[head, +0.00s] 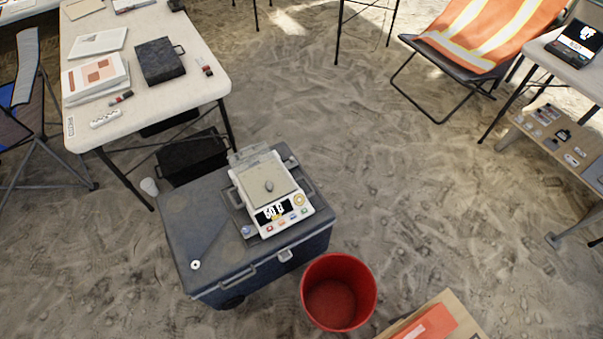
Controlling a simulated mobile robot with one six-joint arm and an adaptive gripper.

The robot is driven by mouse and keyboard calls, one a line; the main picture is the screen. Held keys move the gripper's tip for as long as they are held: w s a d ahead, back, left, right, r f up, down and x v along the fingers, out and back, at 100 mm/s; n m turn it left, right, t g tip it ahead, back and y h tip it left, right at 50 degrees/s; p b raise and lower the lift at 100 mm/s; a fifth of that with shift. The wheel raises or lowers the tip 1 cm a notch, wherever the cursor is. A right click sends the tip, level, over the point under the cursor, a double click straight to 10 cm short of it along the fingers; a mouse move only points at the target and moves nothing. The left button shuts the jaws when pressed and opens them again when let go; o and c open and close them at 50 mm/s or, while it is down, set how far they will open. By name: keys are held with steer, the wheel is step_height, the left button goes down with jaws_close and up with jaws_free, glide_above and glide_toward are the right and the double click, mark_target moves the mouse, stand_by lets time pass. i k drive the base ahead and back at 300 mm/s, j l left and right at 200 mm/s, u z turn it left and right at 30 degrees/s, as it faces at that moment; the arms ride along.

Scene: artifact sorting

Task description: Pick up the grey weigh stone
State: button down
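The grey weigh stone (269,186) is a small, dark grey, rounded lump. It lies on the flat pan of a white weighing scale (291,219), whose dark display is lit with white digits. The scale stands on a dark grey wheeled cool box (195,235) in the middle of the head view. My gripper is not in view, so whether it is open or shut does not show. Nothing covers the stone from above.
A red bucket (338,291) stands on the sand beside the box. A clear lid (250,155) rises behind the scale. A white table (190,98) with papers is upper left, an orange striped chair (480,35) upper right. Open sand (420,190) lies right of the box.

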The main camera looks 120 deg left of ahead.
mark_target(269, 186)
steer(key=u, duration=4.1)
